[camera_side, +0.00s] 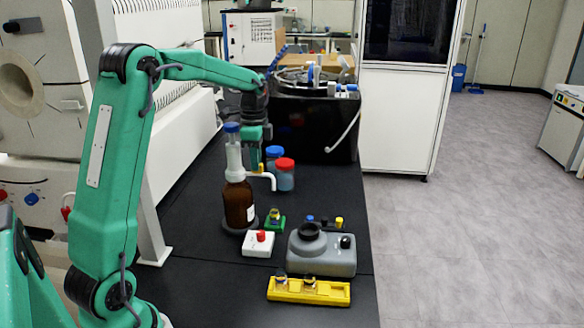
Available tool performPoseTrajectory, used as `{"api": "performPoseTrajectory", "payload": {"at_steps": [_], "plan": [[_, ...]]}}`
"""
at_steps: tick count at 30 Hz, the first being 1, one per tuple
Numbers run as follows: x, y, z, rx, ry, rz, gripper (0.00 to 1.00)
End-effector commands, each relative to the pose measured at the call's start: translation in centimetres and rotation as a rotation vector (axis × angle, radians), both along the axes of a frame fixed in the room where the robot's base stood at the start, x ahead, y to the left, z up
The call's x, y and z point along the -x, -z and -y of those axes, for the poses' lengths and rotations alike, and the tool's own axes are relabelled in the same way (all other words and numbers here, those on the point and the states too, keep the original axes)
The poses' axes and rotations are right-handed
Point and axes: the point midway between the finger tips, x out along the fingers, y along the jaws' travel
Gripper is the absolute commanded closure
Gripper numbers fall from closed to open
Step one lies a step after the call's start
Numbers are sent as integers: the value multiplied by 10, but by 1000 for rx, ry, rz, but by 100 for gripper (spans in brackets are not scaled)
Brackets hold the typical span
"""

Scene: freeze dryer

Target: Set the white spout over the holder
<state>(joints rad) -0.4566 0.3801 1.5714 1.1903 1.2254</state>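A brown bottle (238,205) stands upright on the black bench, with a white dispenser top (233,158) and blue cap (232,127). The white spout (266,177) sticks out to the right from the top and bends down at its end. A small green holder (275,225) with a small vial (275,214) in it sits on the bench right of the bottle. The spout's tip appears above and behind the holder in this view; the exact alignment is unclear. My gripper (257,165) points down just behind the dispenser, close to the spout. Its fingers are partly hidden, and contact is unclear.
A white box with a red knob (258,243), a grey container (322,252) and a yellow rack (309,291) stand in front. Jars with red (285,175) and blue (274,152) lids stand behind the spout. A black apparatus (314,125) is at the back.

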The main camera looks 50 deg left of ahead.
Motion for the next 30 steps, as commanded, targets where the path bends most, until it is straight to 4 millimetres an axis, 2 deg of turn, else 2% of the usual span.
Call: {"api": "performPoseTrajectory", "payload": {"at_steps": [1,3,12,17,30], "plan": [[-1,-2,-1,-3,-2,6,76],[-1,-1,-1,-2,-1,5,65],[0,-1,0,0,1,1,65],[0,-7,0,-1,1,1,65],[-1,-59,-1,-2,0,5,65]]}}
